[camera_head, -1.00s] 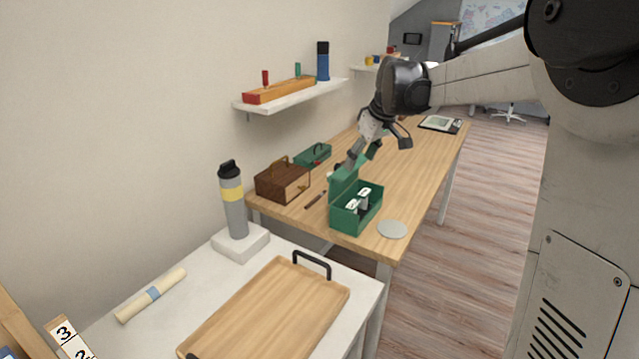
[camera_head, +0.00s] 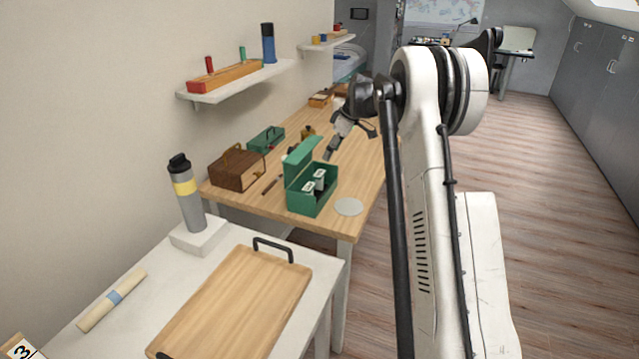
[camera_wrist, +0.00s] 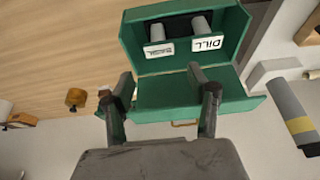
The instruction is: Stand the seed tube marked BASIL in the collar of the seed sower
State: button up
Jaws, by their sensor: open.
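A green box (camera_head: 312,200) stands open on the wooden desk, its lid (camera_head: 299,165) raised. In the wrist view one label reads DILL on the right tube (camera_wrist: 201,24). The left tube (camera_wrist: 160,32) has a label too blurred to read surely. My gripper (camera_head: 330,150) is open and empty above the desk, behind and right of the lid. In the wrist view its fingers (camera_wrist: 163,80) appear in front of the lid, with the tubes beyond. I cannot identify the seed sower or its collar with certainty.
A brown case (camera_head: 236,169) and a smaller green case (camera_head: 266,139) stand left of the box. A small brass-coloured object (camera_head: 307,131) is behind it. A grey disc (camera_head: 348,207) lies right of it. A tray (camera_head: 240,300) and a bottle (camera_head: 190,200) occupy the white table.

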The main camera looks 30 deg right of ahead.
aim_at(320, 173)
jog(key=p+x, duration=0.1)
jog(key=x, duration=1.1)
jog(key=shift+d, duration=0.1)
jog(key=shift+c, duration=0.4)
jog(key=shift+r, duration=0.1)
jog(key=c, duration=0.9)
